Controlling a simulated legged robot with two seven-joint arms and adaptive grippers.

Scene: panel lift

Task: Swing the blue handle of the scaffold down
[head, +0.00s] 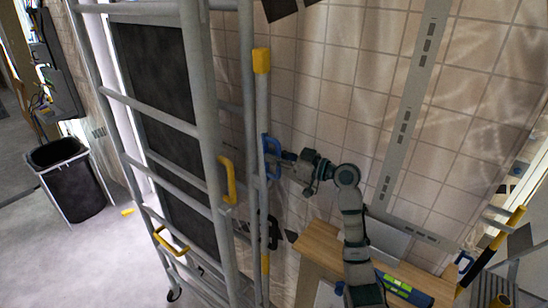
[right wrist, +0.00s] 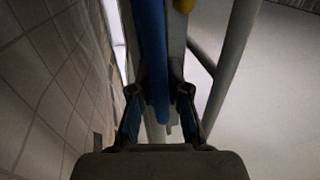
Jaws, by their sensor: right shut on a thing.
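The scaffold (head: 208,130) is a grey tubular frame standing upright in the middle of the head view. Its blue handle (head: 271,150) is on the right-hand pole, at mid height. My right gripper (head: 284,158) reaches it from the right and covers part of it. In the right wrist view, the blue handle (right wrist: 153,60) runs down between the two fingers of my right gripper (right wrist: 160,92), which are closed around its lower end. My left gripper shows in neither view.
Yellow handles (head: 228,180) sit on the scaffold frame. A wooden table (head: 320,243) with a green-blue level (head: 405,290) stands at the lower right. A tiled wall (head: 335,75) is behind.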

